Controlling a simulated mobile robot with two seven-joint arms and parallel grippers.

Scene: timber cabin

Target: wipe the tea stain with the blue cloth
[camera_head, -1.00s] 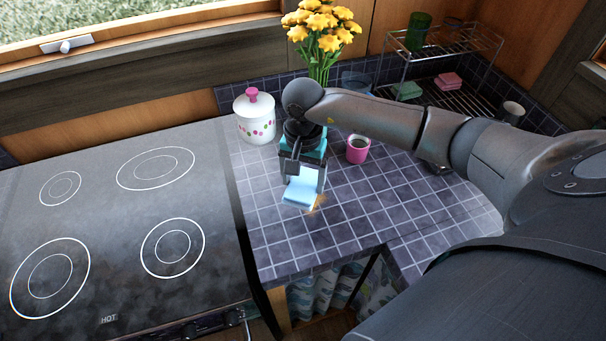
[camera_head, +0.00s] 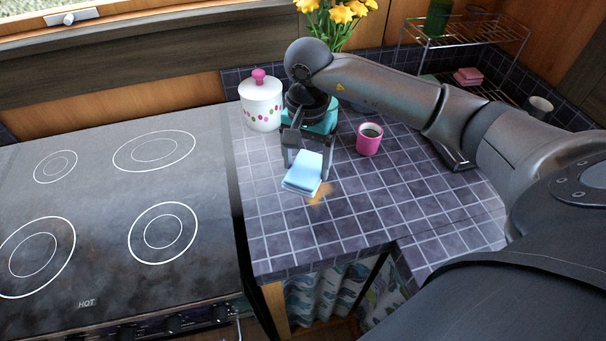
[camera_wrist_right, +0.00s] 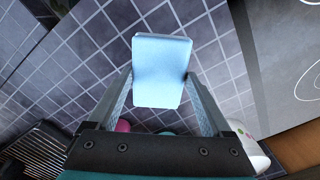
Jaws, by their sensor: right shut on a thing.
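The blue cloth (camera_head: 303,172) is a light blue folded pad between the fingers of my right gripper (camera_head: 307,158), over the tiled counter. The cloth also shows in the right wrist view (camera_wrist_right: 162,70), with the gripper (camera_wrist_right: 159,82) shut on it. I cannot tell whether the cloth touches the tiles. The tea stain (camera_head: 321,193) is an orange-brown smear just right of the cloth's near edge; part of it may be hidden under the cloth. The stain does not show clearly in the wrist view. My left gripper is not in view.
A pink mug (camera_head: 369,140) with dark contents stands right of the gripper. A white dotted jar (camera_head: 261,104) stands behind left. Yellow flowers (camera_head: 341,14) and a wire rack (camera_head: 468,42) are farther back. The stove (camera_head: 100,220) is left. The near tiles (camera_head: 320,235) are clear.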

